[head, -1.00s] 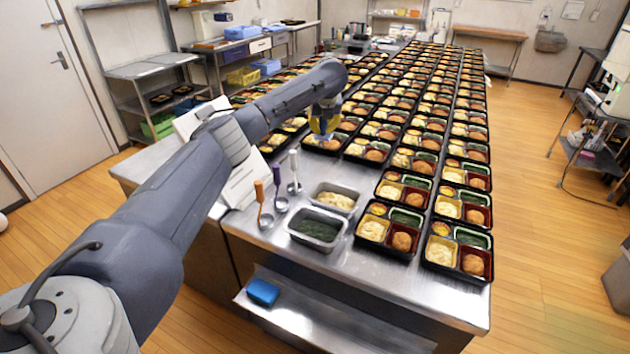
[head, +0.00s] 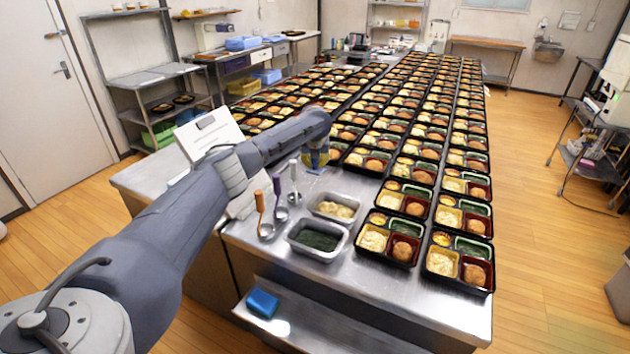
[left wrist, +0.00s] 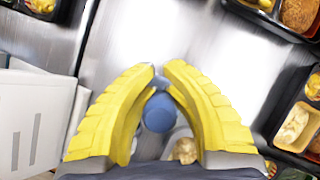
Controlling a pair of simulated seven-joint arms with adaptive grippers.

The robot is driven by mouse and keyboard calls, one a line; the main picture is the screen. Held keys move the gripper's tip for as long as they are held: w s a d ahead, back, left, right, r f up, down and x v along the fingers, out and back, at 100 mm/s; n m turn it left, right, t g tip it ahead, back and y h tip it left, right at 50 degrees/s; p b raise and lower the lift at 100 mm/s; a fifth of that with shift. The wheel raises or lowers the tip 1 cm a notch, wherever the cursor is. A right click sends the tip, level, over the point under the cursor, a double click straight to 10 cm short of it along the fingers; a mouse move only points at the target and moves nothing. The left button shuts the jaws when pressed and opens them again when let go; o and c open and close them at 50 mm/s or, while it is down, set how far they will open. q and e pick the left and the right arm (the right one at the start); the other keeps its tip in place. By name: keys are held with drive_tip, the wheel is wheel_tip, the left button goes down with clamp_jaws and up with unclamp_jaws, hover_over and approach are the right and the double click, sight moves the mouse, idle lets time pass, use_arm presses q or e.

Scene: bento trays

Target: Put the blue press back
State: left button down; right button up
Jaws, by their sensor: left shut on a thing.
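My left gripper (head: 316,158) has yellow fingers and is over the steel counter, just behind the upright utensils. In the left wrist view its fingers (left wrist: 157,78) are shut on the blue press (left wrist: 158,112), whose rounded blue end shows between them. In the head view only a small blue bit shows below the fingers, and the rest of the press is hidden. I cannot tell whether it touches the counter. My right gripper is not in view.
Utensils with orange (head: 259,205), purple (head: 278,188) and grey (head: 293,175) handles stand at the counter's left. Two steel pans (head: 345,235) are in front of them. Rows of filled bento trays (head: 437,290) cover the right. A blue block (head: 262,304) lies on the lower shelf.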

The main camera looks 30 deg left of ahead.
sight(315, 184)
use_arm(q)
drive_tip(key=shift+f, duration=4)
drive_tip(key=shift+f, duration=0.1)
drive_tip(key=c, duration=1.5)
unclamp_jaws()
drive_tip(key=shift+s+d+r, duration=0.1)
drive_tip(key=shift+s+r, duration=0.1)
drive_tip(key=shift+r, duration=0.35)
drive_tip(key=v, duration=1.1)
